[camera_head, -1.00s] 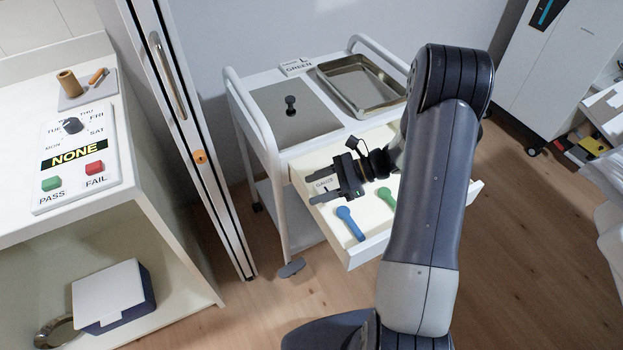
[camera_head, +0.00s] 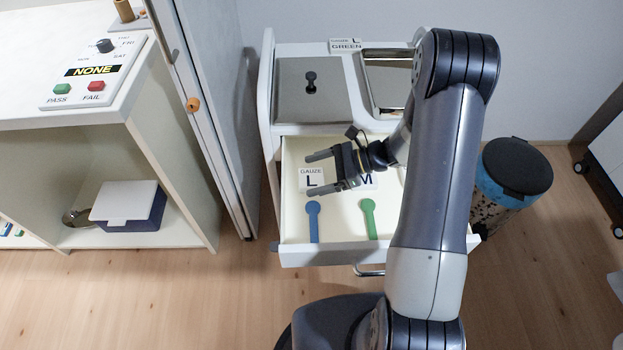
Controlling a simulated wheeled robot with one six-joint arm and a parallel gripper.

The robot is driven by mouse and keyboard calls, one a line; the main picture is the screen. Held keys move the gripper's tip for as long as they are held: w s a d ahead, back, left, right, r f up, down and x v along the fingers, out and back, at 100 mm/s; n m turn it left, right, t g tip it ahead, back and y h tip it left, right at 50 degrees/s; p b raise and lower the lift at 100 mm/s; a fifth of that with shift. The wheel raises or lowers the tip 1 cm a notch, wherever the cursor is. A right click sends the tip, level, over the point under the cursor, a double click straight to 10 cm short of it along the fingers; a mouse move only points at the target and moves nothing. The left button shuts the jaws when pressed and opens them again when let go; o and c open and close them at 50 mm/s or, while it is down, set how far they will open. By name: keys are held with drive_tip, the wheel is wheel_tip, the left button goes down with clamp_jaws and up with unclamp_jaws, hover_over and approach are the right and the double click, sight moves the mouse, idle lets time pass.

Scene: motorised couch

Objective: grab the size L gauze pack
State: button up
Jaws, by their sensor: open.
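The size L gauze pack (camera_head: 312,181) is a small white block marked "GAUZE L". It lies in the back left of the open drawer (camera_head: 296,229). A second pack marked M (camera_head: 368,181) lies to its right, partly hidden by my gripper. My gripper (camera_head: 308,171) is open and empty, its two fingers pointing left over the drawer. In the picture the fingers lie above and beside the L pack; whether they touch it I cannot tell.
A blue spoon-shaped tool (camera_head: 313,222) and a green one (camera_head: 368,218) lie in the drawer's front. A card (camera_head: 345,45) reading "GAUZE L GREEN" stands on the cart top beside a lidded grey panel (camera_head: 290,95). A lidded bin (camera_head: 513,180) stands right of the cart.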

sight(302, 177)
drive_tip(key=x, duration=0.4)
drive_tip(key=shift+w+a+f, duration=0.1)
drive_tip(key=shift+c, duration=0.3)
drive_tip(key=c, duration=1)
